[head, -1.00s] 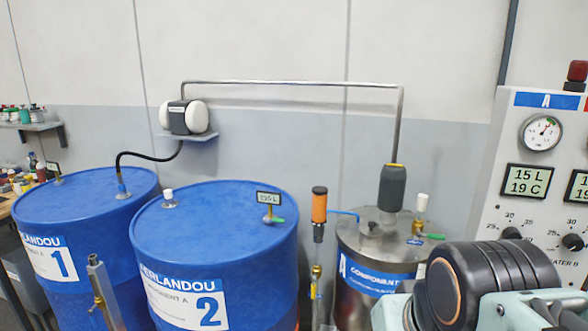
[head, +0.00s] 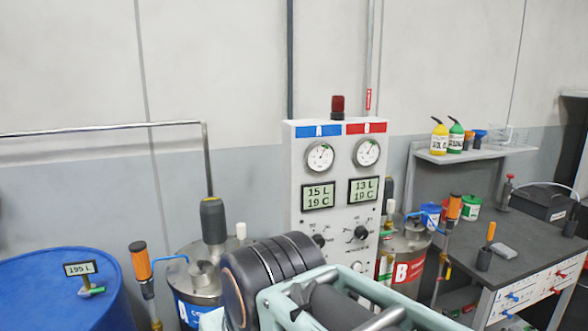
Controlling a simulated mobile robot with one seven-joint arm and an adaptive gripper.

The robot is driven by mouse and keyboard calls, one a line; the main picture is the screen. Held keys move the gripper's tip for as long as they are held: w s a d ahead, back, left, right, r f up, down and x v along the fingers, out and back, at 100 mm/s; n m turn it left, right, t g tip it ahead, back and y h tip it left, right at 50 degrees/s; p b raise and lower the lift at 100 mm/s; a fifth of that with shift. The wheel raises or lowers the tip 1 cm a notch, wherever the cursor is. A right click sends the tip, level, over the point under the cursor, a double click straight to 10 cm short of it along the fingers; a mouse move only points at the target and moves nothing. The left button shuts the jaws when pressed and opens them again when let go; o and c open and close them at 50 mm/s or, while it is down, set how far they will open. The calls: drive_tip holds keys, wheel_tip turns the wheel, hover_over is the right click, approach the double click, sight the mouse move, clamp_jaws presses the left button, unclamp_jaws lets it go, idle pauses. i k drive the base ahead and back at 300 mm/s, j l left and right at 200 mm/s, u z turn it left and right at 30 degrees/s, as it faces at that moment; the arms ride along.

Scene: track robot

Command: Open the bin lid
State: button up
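I cannot make out a bin or a bin lid in the head view. My gripper is not in view. Only part of my own arm shows at the bottom middle, dark and pale green, and it hides the lower part of the control panel (head: 300,215) and some of the floor area.
Drum A (head: 185,310) and drum B (head: 408,268) stand on either side of the panel. A blue barrel (head: 50,290) is at the left. A workbench (head: 535,240) with tools and a wall shelf (head: 480,153) with bottles are at the right.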

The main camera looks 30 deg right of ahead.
sight(546, 200)
drive_tip(key=z, duration=2.4)
drive_tip(key=i+l+z, duration=0.1)
drive_tip(key=z, duration=0.15)
drive_tip(key=i+l+z, duration=0.15)
drive_tip(key=i+z, duration=0.35)
drive_tip(key=i, duration=2.9)
drive_tip(key=i+l, duration=0.1)
drive_tip(key=i, duration=0.5)
drive_tip(key=i+l+u, duration=0.15)
drive_tip(key=i, duration=0.4)
drive_tip(key=i+l+u, duration=0.4)
drive_tip(key=u, duration=0.15)
drive_tip(key=l, duration=0.1)
